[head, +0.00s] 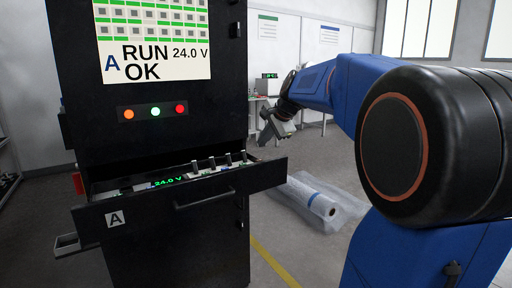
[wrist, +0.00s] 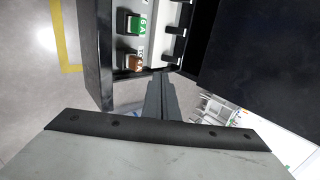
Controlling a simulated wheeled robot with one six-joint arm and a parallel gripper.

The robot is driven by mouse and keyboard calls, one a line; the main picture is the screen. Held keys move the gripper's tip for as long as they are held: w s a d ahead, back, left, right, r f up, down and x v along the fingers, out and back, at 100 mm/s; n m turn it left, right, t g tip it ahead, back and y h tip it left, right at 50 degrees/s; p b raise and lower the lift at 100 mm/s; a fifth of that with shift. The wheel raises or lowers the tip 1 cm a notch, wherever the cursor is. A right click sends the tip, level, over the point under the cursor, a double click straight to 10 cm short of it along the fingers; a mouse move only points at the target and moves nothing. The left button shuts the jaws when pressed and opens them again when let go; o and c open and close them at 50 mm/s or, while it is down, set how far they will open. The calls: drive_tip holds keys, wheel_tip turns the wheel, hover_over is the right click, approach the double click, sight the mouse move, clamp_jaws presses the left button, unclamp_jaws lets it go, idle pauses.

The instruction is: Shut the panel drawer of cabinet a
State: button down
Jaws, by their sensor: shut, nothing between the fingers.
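Cabinet a (head: 152,240) is a tall black cabinet on the left of the head view. Its panel drawer (head: 240,186) is pulled out, with a bar handle and an A label on the front. Inside are a green 24.0 V readout and several switches. The drawer also shows at the top left of the wrist view (wrist: 108,88), with a green and a brown switch. My gripper (head: 264,138) is shut and empty, to the right of the cabinet in the head view. In the wrist view the fingers (wrist: 160,82) point towards the drawer's end; I cannot tell whether they touch it.
A display (head: 155,40) reading RUN OK and three lamps (head: 155,112) are above the drawer. A wrapped roll (head: 315,200) lies on the floor at right. A yellow line (head: 272,262) crosses otherwise clear floor. A bench (head: 262,103) stands behind.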

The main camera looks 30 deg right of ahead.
approach(246, 159)
drive_tip(key=x, duration=0.5)
drive_tip(key=shift+s+f, duration=0.1)
drive_tip(key=shift+s, duration=0.05)
drive_tip(key=shift+w+f, duration=0.2)
drive_tip(key=shift+w, duration=0.25)
drive_tip(key=w, duration=0.9)
drive_tip(key=shift+w+a, duration=0.15)
